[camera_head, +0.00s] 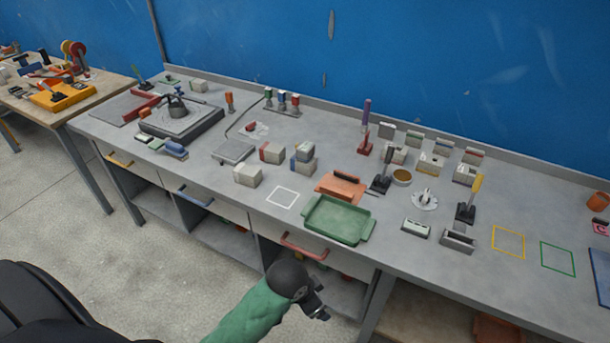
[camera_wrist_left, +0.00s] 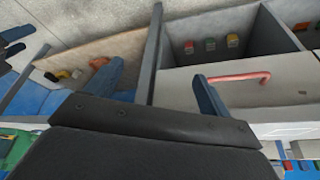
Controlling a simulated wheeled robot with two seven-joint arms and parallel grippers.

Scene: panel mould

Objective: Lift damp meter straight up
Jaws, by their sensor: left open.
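I cannot tell for certain which thing is the damp meter. A small pale block with a dark greenish face (camera_head: 416,229) lies on the bench right of the green tray (camera_head: 338,219); a similar small device (camera_head: 144,139) lies at the bench's left front. My left gripper (camera_head: 317,304) is in front of the bench, below the top, near the red drawer handle (camera_head: 304,247). It is apart from both devices. In the left wrist view its two fingers (camera_wrist_left: 160,82) are spread with nothing between them.
The grey bench (camera_head: 395,268) has drawers and open shelves below. Upright tools, pale blocks and an orange tray (camera_head: 341,187) crowd its top. A blue wall (camera_head: 400,60) stands behind. White (camera_head: 283,198), yellow (camera_head: 508,241) and green (camera_head: 557,256) outlined squares are empty.

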